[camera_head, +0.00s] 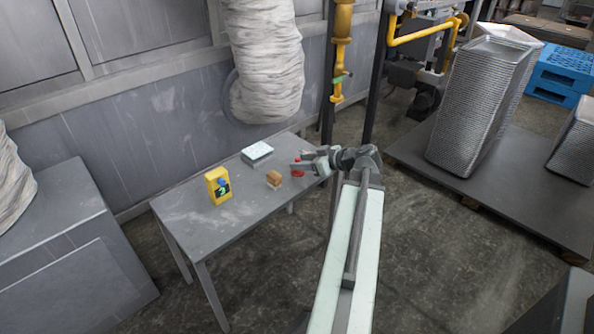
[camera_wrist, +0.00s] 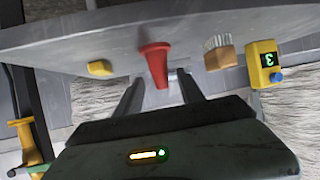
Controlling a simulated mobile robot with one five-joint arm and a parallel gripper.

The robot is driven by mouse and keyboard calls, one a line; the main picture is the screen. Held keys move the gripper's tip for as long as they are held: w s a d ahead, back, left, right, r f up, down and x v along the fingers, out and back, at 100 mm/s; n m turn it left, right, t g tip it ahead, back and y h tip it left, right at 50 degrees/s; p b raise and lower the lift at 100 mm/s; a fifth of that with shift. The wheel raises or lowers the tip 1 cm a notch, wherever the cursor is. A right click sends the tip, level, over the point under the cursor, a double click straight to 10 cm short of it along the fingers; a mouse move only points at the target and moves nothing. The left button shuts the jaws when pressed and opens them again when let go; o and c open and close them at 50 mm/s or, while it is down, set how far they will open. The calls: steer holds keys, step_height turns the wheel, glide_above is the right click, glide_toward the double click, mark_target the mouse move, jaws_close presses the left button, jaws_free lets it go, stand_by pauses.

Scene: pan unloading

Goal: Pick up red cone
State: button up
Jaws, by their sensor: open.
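The red cone (camera_wrist: 155,62) stands out in the wrist view, its wide end at the top of the picture and narrowing downward. In the head view the red cone (camera_head: 298,173) is small, at the right end of the grey table, partly hidden by my gripper. My gripper (camera_head: 297,167) is at that end of the table, beside the cone. In the wrist view my gripper (camera_wrist: 160,84) has its two dark fingers apart, with the cone's narrow end showing between them. I cannot tell whether they touch it.
The grey table (camera_head: 183,216) also holds a wooden brush (camera_head: 274,180), a yellow device with a display (camera_head: 217,186) and a pale-topped box (camera_head: 257,152). A yellow block (camera_wrist: 100,68) shows left of the cone in the wrist view. Stacked metal trays (camera_head: 478,105) stand at right.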

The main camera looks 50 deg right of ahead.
steer(key=b+x, duration=0.2)
steer(key=x, duration=0.3)
steer(key=shift+f, duration=0.2)
steer(key=shift+a+r, duration=0.1)
steer(key=shift+r, duration=0.05)
jaws_close()
steer(key=shift+r, duration=0.1)
